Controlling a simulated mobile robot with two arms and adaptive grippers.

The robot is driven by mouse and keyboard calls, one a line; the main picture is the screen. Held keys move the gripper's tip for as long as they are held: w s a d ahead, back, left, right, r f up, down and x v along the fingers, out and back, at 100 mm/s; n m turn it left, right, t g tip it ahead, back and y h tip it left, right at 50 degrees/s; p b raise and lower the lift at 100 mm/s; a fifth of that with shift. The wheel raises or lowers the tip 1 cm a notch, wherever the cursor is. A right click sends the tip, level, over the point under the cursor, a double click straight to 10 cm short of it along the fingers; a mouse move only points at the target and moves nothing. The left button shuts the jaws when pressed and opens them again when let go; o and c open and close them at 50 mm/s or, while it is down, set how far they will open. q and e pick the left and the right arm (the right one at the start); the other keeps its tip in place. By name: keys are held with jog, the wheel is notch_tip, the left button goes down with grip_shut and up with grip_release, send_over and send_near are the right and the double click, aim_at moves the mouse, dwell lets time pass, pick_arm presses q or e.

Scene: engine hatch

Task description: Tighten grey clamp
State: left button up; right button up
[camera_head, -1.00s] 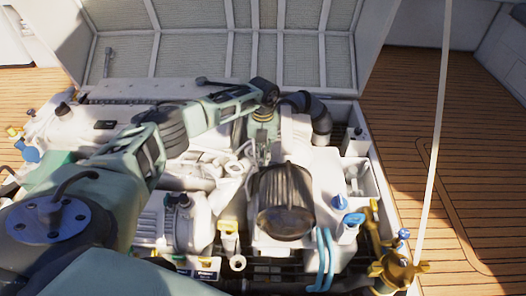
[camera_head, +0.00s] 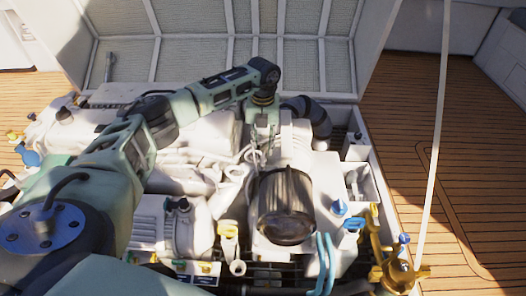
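My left arm reaches in from the left over the engine, and its wrist points down behind the dark ribbed cylinder. My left gripper (camera_head: 256,150) is below that wrist, among pale engine parts. It is small and blends with them, so I cannot tell whether its fingers are open or shut, or touch anything. A black bent hose (camera_head: 312,112) is just right of the wrist. I cannot make out the grey clamp clearly. My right gripper is not in view.
The dark ribbed cylinder (camera_head: 285,205) stands in front of the gripper. The raised hatch lid (camera_head: 290,45) is behind the arm. Blue hoses (camera_head: 325,262) and a brass fitting (camera_head: 397,268) are at the front right. The wooden deck (camera_head: 450,170) to the right is clear.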

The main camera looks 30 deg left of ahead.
pick_arm(q)
jog(key=shift+r, duration=2.35)
